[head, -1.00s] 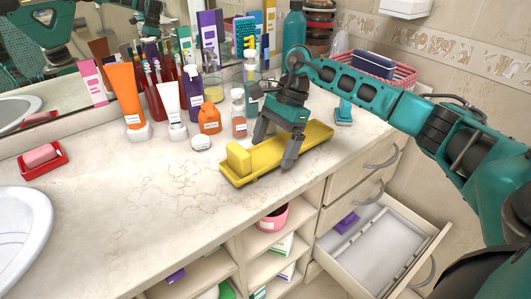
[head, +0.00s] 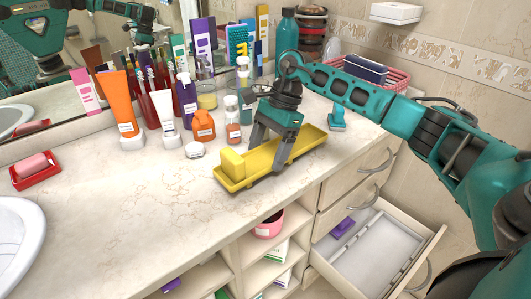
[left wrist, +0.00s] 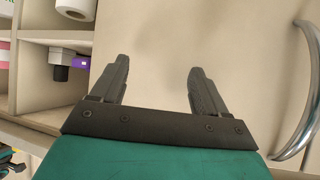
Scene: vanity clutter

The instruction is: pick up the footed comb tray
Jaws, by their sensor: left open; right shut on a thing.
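The footed comb tray (head: 305,146) is a long yellow tray near the counter's front edge in the head view. A yellow block (head: 232,160) stands at its left end. My right gripper (head: 267,156) comes down from above at the tray's middle and is shut on it. Its fingers hide part of the tray. The tray appears to rest on the counter; its feet are hard to make out. My left gripper (left wrist: 157,82) is open and empty in the left wrist view, in front of a pale cabinet front.
A white jar (head: 195,150), an orange bottle (head: 203,126) and a clear bottle (head: 233,125) stand close behind the tray. A teal item (head: 337,119) is to its right. An open drawer (head: 375,250) juts out below.

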